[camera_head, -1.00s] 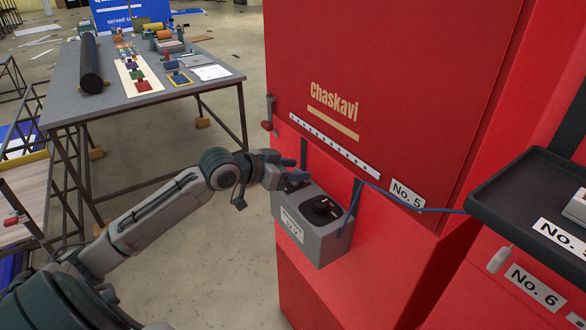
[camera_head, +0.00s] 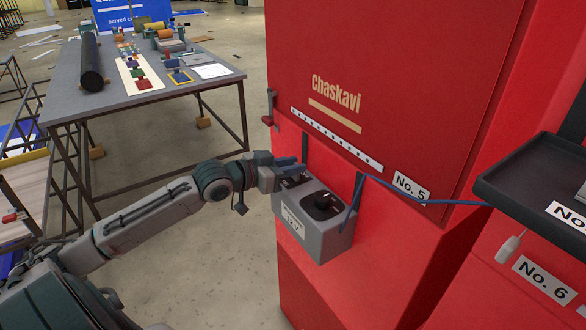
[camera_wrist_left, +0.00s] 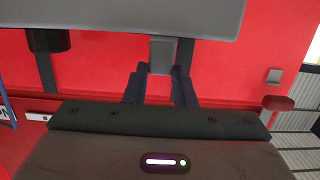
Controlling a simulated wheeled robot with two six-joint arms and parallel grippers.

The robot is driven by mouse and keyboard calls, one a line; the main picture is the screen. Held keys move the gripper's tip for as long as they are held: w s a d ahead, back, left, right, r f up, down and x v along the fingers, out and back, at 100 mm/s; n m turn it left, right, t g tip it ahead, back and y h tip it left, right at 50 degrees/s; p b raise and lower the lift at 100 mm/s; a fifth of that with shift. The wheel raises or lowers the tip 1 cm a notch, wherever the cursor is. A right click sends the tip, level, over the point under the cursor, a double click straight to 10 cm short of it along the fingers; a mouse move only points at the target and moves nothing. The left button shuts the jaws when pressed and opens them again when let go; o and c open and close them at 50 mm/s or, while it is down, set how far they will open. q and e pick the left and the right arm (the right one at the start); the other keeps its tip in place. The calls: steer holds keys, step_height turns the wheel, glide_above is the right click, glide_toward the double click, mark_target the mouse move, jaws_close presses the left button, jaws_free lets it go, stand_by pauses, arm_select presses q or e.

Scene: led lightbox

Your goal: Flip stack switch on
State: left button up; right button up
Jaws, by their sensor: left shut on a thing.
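The grey switch box (camera_head: 325,240) hangs by dark straps on the front of the red cabinet, with a round black knob (camera_head: 322,203) on its top. My left gripper (camera_head: 293,172) is at the left end of the box top. In the left wrist view, the box (camera_wrist_left: 120,14) lies along the upper edge. A small grey block, the switch lever (camera_wrist_left: 163,56), sticks out from it between my two dark fingertips, which are shut on it. The lever is mostly hidden in the head view. My right gripper is not in view.
The red cabinet (camera_head: 400,90) carries a white strip (camera_head: 335,139) of small dots and a "No. 5" label (camera_head: 411,188). A blue cable (camera_head: 430,201) runs right towards a black tray (camera_head: 540,185). A cluttered table (camera_head: 180,100) stands at the left.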

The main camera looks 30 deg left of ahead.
arm_select(q)
steer(key=shift+s+a+f+t+h, duration=0.15)
steer(key=shift+s+f+t+h, duration=0.15)
steer(key=shift+t, duration=0.6)
steer(key=shift+s+a+f+t+h, duration=0.1)
steer(key=shift+s+t+h, duration=0.2)
steer(key=shift+t, duration=0.4)
steer(key=shift+s+a+f+t+h+b, duration=0.1)
steer(key=shift+s+f+t+h+b, duration=0.1)
steer(key=shift+t+b, duration=0.35)
steer(key=shift+s+a+f+t+h+b, duration=0.1)
steer(key=shift+t+h+b, duration=0.1)
steer(key=shift+t+b, duration=0.3)
steer(key=shift+s+t, duration=0.1)
steer(key=shift+t, duration=0.35)
steer(key=o, duration=1)
steer(key=shift+h, duration=0.4)
